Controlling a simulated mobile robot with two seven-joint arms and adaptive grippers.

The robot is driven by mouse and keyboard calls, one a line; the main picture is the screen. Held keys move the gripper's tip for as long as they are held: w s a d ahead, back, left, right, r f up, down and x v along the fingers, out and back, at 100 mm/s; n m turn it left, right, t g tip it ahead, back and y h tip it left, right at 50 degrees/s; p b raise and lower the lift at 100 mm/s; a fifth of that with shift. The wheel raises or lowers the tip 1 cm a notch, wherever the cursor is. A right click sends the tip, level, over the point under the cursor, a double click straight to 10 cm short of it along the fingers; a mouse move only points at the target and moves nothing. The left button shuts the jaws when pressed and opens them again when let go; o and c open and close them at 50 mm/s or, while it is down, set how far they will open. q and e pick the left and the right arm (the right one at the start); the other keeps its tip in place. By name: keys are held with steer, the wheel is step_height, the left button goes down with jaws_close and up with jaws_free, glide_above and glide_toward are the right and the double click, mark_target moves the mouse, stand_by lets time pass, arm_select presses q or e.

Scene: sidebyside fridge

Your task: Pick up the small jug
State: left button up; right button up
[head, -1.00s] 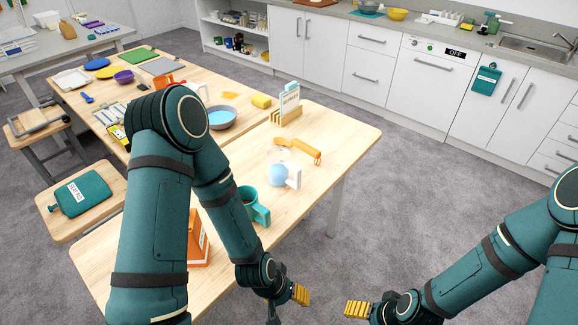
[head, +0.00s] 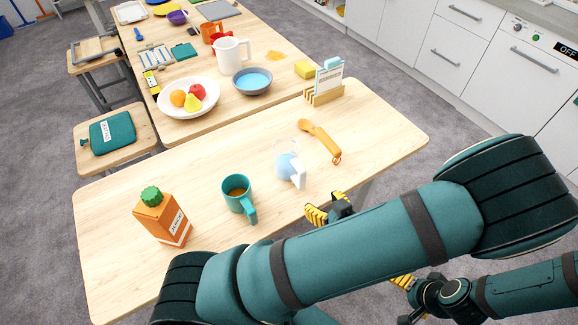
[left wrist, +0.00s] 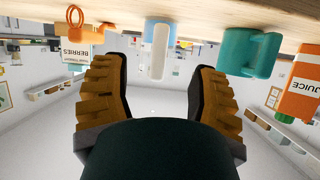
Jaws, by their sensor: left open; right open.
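The small jug (head: 286,168), clear with pale blue contents and a white handle, stands upright on the near table, its handle towards the front edge. My left gripper (head: 329,206) is open and empty just off that edge, to the right of and nearer than the jug. In the left wrist view, which is upside down, the jug's white handle (left wrist: 157,52) lies ahead between the open fingers (left wrist: 157,88), apart from them. My right gripper (head: 403,283) is lower right beyond the table edge, open, partly hidden by my left arm.
A teal mug (head: 239,193) stands left of the jug, and an orange juice carton (head: 163,217) farther left. An orange-handled utensil (head: 322,140) lies right of the jug. A card holder (head: 325,88) stands behind. A larger white jug (head: 230,57) is on the far table.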

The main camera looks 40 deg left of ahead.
mark_target(302, 185)
arm_select(q)
steer(key=shift+n+y, duration=0.3)
steer(key=x, duration=0.2)
steer(key=b+x, duration=0.1)
steer(key=x, duration=0.4)
steer(key=shift+a+r, duration=0.25)
steer(key=shift+a, duration=0.15)
steer(key=shift+w+b+x, duration=0.2)
steer(key=shift+b+x, duration=0.6)
steer(key=shift+x, duration=2.2)
steer(key=shift+r, duration=0.1)
steer(key=shift+d, duration=0.1)
jaws_close()
